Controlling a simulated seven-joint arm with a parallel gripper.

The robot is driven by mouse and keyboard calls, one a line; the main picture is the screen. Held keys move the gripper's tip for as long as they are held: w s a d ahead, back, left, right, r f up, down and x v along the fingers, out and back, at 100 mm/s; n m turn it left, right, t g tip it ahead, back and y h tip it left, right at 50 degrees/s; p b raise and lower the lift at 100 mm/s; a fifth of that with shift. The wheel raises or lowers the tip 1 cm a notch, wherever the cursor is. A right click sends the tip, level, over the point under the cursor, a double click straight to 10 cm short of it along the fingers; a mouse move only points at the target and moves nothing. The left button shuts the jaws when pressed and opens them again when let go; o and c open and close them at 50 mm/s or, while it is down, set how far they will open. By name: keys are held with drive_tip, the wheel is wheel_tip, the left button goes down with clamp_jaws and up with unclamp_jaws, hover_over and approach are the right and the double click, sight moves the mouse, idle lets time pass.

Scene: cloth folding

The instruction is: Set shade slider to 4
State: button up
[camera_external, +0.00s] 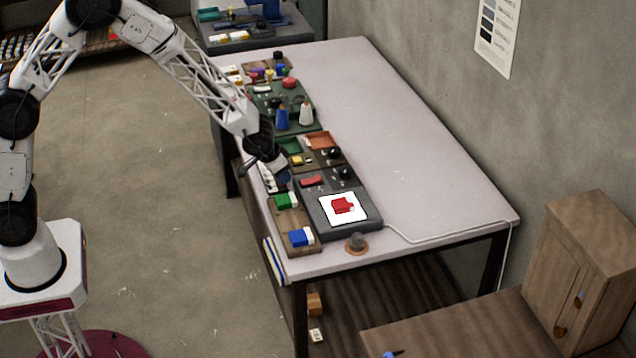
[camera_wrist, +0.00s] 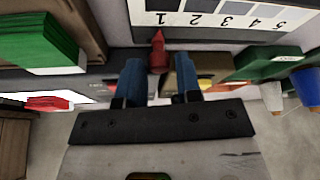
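The shade scale (camera_wrist: 215,30) is a white strip with grey patches and numbers 1 to 5, seen upside down at the top of the wrist view. A red pointed marker (camera_wrist: 158,52) stands by its low end, near the number 1. My gripper (camera_wrist: 160,75) has two blue fingers, spread apart, just below the marker in that view. Whether any part of the slider is between them is unclear. In the external view my gripper (camera_external: 280,178) is low over the table's left edge, by the pale strip (camera_external: 267,178), and partly hides it.
Green-and-white (camera_external: 286,200) and blue-and-white blocks (camera_external: 301,237) sit on a wooden board near the strip. A dark panel with a white square and red piece (camera_external: 343,207) lies to the right. Bottles (camera_external: 306,113) stand farther back. The table's right side (camera_external: 400,150) is clear.

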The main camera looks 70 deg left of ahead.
drive_tip(key=shift+w+f, duration=0.1)
drive_tip(key=shift+f, duration=0.1)
clamp_jaws()
drive_tip(key=shift+a, duration=0.15)
drive_tip(key=a, duration=0.8)
drive_tip(key=shift+a, duration=0.35)
unclamp_jaws()
